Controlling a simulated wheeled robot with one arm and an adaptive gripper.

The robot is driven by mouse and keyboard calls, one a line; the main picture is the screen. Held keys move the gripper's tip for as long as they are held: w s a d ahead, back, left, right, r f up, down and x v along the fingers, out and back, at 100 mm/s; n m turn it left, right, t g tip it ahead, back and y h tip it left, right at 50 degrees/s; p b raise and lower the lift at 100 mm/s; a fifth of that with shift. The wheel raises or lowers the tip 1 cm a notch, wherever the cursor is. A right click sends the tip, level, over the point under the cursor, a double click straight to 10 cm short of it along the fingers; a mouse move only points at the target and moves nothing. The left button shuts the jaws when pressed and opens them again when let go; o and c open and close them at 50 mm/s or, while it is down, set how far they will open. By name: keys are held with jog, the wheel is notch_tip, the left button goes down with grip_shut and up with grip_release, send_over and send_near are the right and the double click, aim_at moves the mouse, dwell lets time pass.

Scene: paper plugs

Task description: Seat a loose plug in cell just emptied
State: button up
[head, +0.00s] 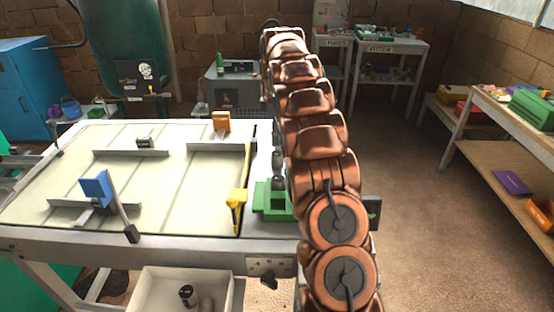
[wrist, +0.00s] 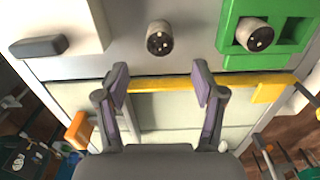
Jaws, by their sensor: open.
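My gripper (wrist: 160,80) is open and empty in the wrist view, its two purple-grey fingers above the yellow-edged side of the table. A grey plug (wrist: 159,38) with small dark marks on its end stands just beyond the fingertips, roughly centred between them and not held. A second similar plug (wrist: 254,34) is at the green holder (wrist: 228,40), at upper right; I cannot tell how deep it sits. In the head view the green holder (head: 272,208) stands at the table's right edge, with a grey plug (head: 278,184) at it. My arm hides the gripper there.
The pale table top (head: 120,170) carries a blue piece (head: 96,188), orange block (head: 221,122) and yellow piece (head: 236,200). A white bin (head: 150,300) below holds dark and grey cylinders.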

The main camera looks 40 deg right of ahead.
aim_at(277, 153)
jog(key=shift+w+d+f, duration=0.15)
jog(key=shift+d+f, duration=0.05)
jog(key=shift+d, duration=0.05)
jog(key=shift+f+p, duration=0.4)
jog(key=shift+f, duration=0.8)
jog(key=shift+s+a+f+p, duration=0.1)
jog(key=shift+s+f+p, duration=0.05)
jog(key=shift+f+p, duration=0.35)
jog(key=shift+s+a+f+p, duration=0.15)
jog(key=shift+f+p, duration=0.2)
jog(key=shift+f, duration=0.25)
jog(key=shift+f+p, duration=0.5)
jog(key=shift+f, duration=1)
jog(key=c, duration=1.1)
jog(key=shift+w+r, duration=0.1)
